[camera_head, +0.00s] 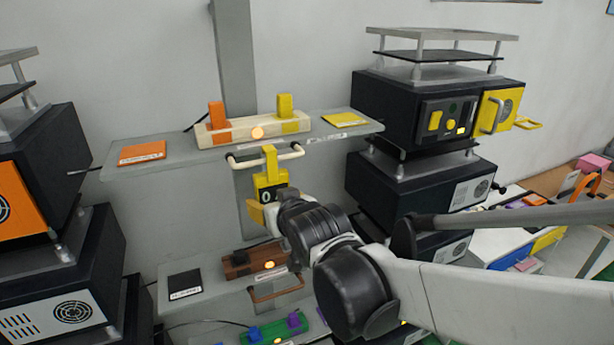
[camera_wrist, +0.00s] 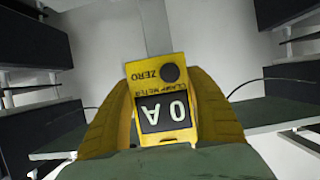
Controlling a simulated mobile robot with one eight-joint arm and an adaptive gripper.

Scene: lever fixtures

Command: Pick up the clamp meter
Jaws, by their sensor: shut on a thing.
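The clamp meter (camera_head: 268,181) is yellow with a dark display and shows in the middle of the head view. Its upper end overlaps the pale bar (camera_head: 290,154) at the front of the upper shelf; I cannot tell if it is around the bar or only in front of it. In the wrist view the meter (camera_wrist: 161,72) shows its face upside down, with "0 A" and a dark round knob. My gripper (camera_head: 262,208) is shut on its body, one yellow finger on each side. The wrist view also shows my gripper (camera_wrist: 158,98).
The upper shelf (camera_head: 190,157) holds a wooden block (camera_head: 240,136) with an orange and a yellow lever. A lower shelf (camera_head: 205,285) has a brown lever fixture (camera_head: 255,259). Dark stacked machines stand left (camera_head: 60,240) and right (camera_head: 400,110).

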